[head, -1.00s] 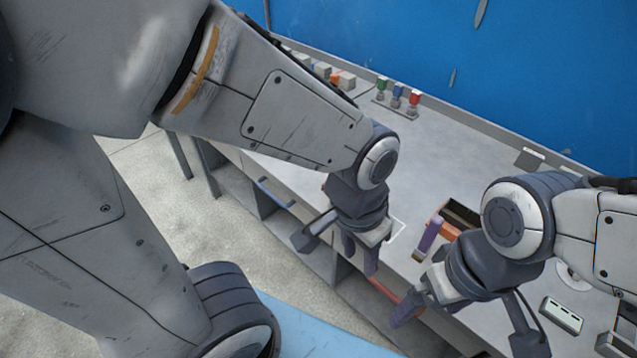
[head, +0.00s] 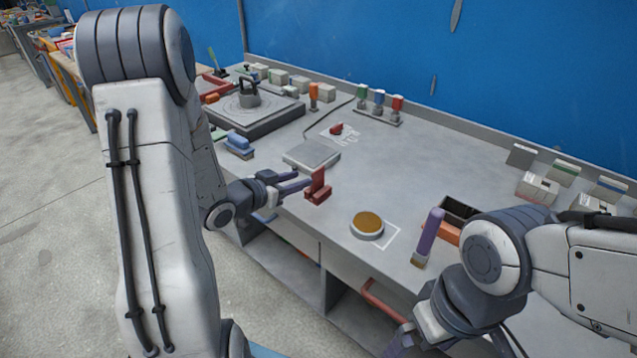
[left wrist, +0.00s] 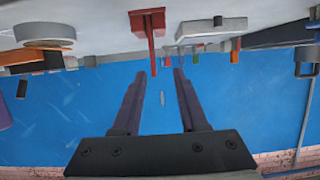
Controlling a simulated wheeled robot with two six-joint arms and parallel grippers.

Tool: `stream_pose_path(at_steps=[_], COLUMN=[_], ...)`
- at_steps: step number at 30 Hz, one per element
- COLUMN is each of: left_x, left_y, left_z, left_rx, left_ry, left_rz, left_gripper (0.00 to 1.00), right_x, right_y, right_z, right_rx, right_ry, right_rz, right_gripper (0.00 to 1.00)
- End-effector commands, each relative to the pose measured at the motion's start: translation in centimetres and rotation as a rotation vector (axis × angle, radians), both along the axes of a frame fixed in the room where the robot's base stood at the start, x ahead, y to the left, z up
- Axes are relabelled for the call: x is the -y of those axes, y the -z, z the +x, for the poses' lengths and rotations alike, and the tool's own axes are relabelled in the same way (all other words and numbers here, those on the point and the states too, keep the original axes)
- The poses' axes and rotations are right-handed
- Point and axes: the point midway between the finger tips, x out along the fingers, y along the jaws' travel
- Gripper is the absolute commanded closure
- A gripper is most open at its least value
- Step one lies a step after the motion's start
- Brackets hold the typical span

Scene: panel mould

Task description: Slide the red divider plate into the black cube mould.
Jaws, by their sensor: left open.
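A red piece with an upright plate (head: 318,184) stands on the bench near its front edge; I take it for the divider plate. My left gripper (head: 301,181) is open beside it, with its fingers pointing at it. In the left wrist view the red piece (left wrist: 152,28) shows upside down, its narrow upright part in line with the gap between the open fingertips (left wrist: 160,77). I cannot tell whether they touch it. A dark open box (head: 459,209), possibly the black mould, stands at right. My right gripper (head: 405,342) is low at right, partly cut off.
A round amber-topped dish (head: 367,225) and a purple-handled brush (head: 428,237) lie between the red piece and the box. A flat grey plate (head: 311,155) lies behind the red piece. The bench middle is mostly clear.

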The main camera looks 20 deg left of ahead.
Motion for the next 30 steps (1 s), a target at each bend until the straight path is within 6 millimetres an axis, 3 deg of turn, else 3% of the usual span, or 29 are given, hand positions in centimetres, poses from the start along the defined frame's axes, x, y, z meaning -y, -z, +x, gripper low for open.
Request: stream_pose_path(at_steps=[16,25,30], left_x=[2.1,4.0,4.2], left_y=[1.4,3.1,3.4], left_z=[4.8,8.2,8.9], left_rx=[0.031,0.031,0.032], left_ry=[0.02,0.021,0.018], left_rz=[-0.024,-0.023,-0.023], left_gripper=[0.57,0.57,0.57], right_x=[0.0,0.0,0.0], right_y=[-0.4,-1.1,-1.1], right_z=[0.0,0.0,0.0], right_rx=[0.0,0.0,0.0], right_ry=[0.0,0.0,0.0], right_rz=[0.0,0.0,0.0], right_gripper=[0.0,0.0,0.0])
